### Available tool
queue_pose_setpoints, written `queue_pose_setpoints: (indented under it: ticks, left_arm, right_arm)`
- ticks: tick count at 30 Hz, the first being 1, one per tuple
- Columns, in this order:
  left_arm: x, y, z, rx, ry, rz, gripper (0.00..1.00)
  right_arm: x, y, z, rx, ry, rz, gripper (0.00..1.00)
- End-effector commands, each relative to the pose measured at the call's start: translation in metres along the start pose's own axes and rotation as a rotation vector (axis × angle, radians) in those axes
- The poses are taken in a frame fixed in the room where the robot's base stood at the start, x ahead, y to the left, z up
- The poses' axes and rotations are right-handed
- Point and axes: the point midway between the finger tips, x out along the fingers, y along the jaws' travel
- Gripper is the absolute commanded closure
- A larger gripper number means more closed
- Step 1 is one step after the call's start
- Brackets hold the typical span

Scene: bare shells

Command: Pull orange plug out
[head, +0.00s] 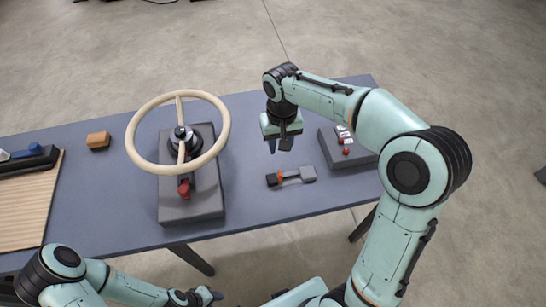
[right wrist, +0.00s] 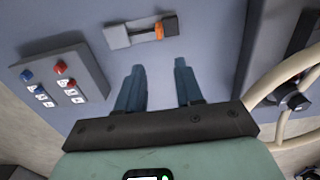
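The orange plug part (head: 281,177) is a small orange band between a dark block (head: 271,181) and a grey block (head: 307,173) on the table. In the right wrist view the orange band (right wrist: 159,31) lies near the top, with the dark block to its right and the grey block to its left. My right gripper (head: 279,146) hangs above the table, behind the plug in the head view. Its blue fingers (right wrist: 158,78) are apart and empty, and the plug lies beyond them. My left gripper (head: 214,294) is at the bottom edge, in front of the table; its fingers are unclear.
A cream handwheel (head: 222,140) on a grey base (head: 190,208) stands left of the plug. A grey switch box (head: 355,157) sits to the right. An orange-brown block (head: 98,140) and a ribbed board (head: 25,212) are farther left. The table between wheel and plug is clear.

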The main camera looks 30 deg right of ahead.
Motion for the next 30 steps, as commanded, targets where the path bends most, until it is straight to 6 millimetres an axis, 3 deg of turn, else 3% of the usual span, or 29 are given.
queue_pose_setpoints:
  ticks: [5,18,24,30]
  left_arm:
    - [0.005,-0.003,0.004,-0.002,-0.006,-0.002,0.57]
    - [0.013,-0.008,0.009,-0.004,-0.013,-0.004,0.57]
    - [0.014,-0.008,0.010,-0.005,-0.013,-0.004,0.57]
    - [0.014,-0.008,0.010,-0.005,-0.013,-0.004,0.57]
  right_arm:
    - [0.025,0.001,0.002,0.000,-0.008,0.003,0.64]
    - [0.112,0.001,0.002,0.000,-0.007,0.001,0.64]
    - [0.130,0.001,0.001,0.001,-0.003,0.001,0.64]
    - [0.133,0.000,0.001,0.000,-0.001,0.000,0.64]
